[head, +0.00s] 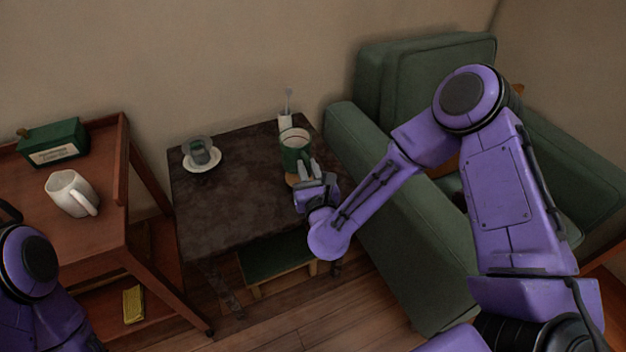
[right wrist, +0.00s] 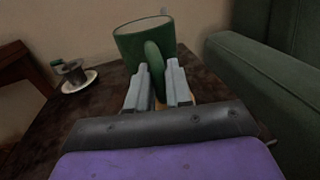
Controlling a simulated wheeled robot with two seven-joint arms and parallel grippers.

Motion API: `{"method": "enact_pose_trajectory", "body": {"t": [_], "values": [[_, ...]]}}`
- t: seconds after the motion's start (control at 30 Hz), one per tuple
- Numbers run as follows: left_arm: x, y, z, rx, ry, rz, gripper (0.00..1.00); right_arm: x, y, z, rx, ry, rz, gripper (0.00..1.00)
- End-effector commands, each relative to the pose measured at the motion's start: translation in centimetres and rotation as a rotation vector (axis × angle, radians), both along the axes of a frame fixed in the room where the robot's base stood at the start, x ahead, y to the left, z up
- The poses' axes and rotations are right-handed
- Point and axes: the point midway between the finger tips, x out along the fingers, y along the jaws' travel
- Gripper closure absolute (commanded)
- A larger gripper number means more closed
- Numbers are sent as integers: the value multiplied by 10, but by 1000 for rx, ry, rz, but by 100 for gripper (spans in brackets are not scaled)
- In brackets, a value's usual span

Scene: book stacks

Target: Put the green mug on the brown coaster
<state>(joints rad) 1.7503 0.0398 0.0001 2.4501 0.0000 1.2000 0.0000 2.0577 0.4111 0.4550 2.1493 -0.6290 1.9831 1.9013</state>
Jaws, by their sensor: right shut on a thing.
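The green mug (head: 293,146) has a pale rim and stands upright over the right side of the dark side table. It also shows in the right wrist view (right wrist: 140,43), with its handle (right wrist: 153,62) toward me. My right gripper (head: 308,172) is shut on the mug's handle; its two grey fingers (right wrist: 161,85) are on either side of it. The brown coaster (head: 291,181) shows partly below the mug, and a bit of it shows behind the fingers in the wrist view. I cannot tell whether the mug touches it. My left gripper is out of view.
The dark table (head: 225,210) also holds a grey cup on a white saucer (head: 201,161) and a small white holder (head: 286,120) behind the mug. A green armchair (head: 400,240) stands close on the right. A reddish cart (head: 95,235) at left holds a white mug (head: 70,193) and a green box (head: 53,143).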

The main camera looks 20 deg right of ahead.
Motion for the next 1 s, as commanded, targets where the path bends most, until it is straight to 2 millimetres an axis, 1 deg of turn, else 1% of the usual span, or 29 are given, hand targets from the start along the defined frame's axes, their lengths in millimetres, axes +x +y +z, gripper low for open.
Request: {"method": "enact_pose_trajectory", "body": {"t": [0.03, 0.17, 0.23, 0.3, 0.37, 0.6, 0.73, 0.77, 0.8, 0.83, 1.0], "values": [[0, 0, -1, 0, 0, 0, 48, 2, -4, -6, -1, -1, 0, 100], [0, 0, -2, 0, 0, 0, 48, 5, -11, -15, 0, -1, 0, 100], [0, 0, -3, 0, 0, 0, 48, 8, -18, -23, -1, -2, -1, 100], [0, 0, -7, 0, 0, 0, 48, 7, -15, -40, -3, 1, 2, 100], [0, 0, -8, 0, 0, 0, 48, 7, -15, -49, -1, 1, 2, 100], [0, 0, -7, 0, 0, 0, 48, 7, -15, -50, 1, -3, 1, 100], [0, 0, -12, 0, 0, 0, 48, 7, -15, -55, 1, -2, 1, 100], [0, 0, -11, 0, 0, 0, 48, 7, -15, -54, 1, -1, 1, 74], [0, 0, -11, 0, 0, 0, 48, 7, -15, -54, 0, -1, 1, 61], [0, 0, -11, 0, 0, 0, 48, 7, -15, -54, 0, -1, 1, 54], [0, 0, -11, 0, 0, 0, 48, 7, -15, -54, 0, -1, 1, 54]]}}
